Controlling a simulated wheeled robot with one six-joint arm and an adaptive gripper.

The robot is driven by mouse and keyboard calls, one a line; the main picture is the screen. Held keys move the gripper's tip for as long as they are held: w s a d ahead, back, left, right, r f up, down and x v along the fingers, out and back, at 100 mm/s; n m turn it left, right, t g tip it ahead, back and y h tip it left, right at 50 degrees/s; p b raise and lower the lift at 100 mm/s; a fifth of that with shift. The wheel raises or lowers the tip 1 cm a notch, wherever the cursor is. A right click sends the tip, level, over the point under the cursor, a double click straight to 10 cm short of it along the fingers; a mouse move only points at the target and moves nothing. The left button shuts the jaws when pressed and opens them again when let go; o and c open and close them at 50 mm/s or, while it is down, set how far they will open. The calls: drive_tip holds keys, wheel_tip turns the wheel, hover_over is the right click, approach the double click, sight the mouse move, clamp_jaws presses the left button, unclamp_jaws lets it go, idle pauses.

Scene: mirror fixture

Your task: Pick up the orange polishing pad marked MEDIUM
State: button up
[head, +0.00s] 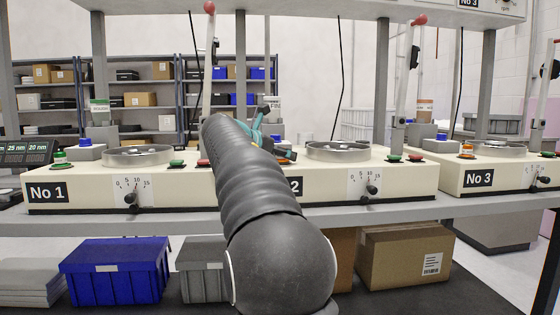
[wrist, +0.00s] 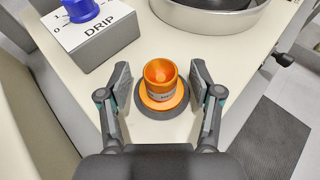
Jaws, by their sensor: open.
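The orange polishing pad (wrist: 162,92) stands upright on a dark round base on the cream machine top, in the middle of the wrist view. It has a cup-like orange top and a grey band whose lettering is too small to read. My gripper (wrist: 160,78) is open, with one finger on each side of the pad and gaps between. In the head view my gripper (head: 262,128) is over machine No 2, mostly hidden behind my arm. Another orange-topped piece (head: 467,150) stands on machine No 3, and a green-topped one (head: 58,157) on machine No 1.
A grey DRIP box (wrist: 92,38) with a blue knob stands left of the pad. A round metal pan (wrist: 208,18) is beyond it. The machine's edge drops to the floor at right. Upright posts and red-knobbed levers (head: 406,85) rise from the machines.

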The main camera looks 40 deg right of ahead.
clamp_jaws()
idle(0.5)
